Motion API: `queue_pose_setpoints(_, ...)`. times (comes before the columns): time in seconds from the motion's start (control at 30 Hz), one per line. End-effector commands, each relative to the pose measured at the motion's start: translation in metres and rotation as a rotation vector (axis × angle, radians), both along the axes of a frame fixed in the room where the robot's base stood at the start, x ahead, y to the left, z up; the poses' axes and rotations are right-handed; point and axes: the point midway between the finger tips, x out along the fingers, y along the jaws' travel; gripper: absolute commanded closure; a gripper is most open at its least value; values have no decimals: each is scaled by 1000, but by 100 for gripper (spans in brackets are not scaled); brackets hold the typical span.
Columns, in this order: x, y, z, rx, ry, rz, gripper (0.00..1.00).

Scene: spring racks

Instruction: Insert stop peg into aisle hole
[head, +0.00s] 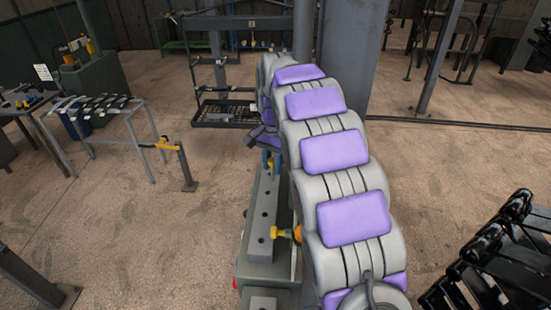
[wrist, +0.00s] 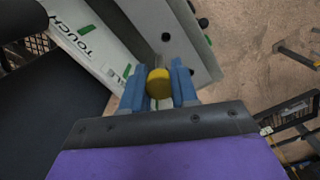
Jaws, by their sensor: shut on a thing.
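My gripper (head: 268,158) has blue fingers and is at the far end of my arm, above the far part of a grey-green beam with dark holes. In the wrist view, my gripper (wrist: 158,88) is shut on a yellow stop peg (wrist: 158,76), whose round end shows between the fingers. A little yellow of it shows below the fingers in the head view (head: 271,166). The beam (head: 258,226) has several holes along its top. A pale plate with dark holes (wrist: 178,22) lies beyond the peg in the wrist view. The peg's lower end is hidden.
A yellow-orange knob (head: 287,233) sticks out beside the beam, close to my arm. A rack with a mesh tray (head: 225,113) stands behind. A table with metal parts (head: 92,108) and a short post with a yellow top (head: 181,165) stand left. Black racks (head: 500,250) are at right.

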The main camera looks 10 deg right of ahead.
Motion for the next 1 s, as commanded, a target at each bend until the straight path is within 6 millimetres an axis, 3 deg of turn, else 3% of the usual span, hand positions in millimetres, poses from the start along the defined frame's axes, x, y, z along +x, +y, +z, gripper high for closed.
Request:
queue_pose_setpoints(0.13,0,5,-15,-3,0,4,100)
queue_pose_setpoints(0.4,-1,-7,-36,6,1,4,100)
queue_pose_setpoints(0.57,-1,-10,-40,9,-1,4,100)
queue_pose_setpoints(1.0,0,5,-39,-3,-2,5,100)
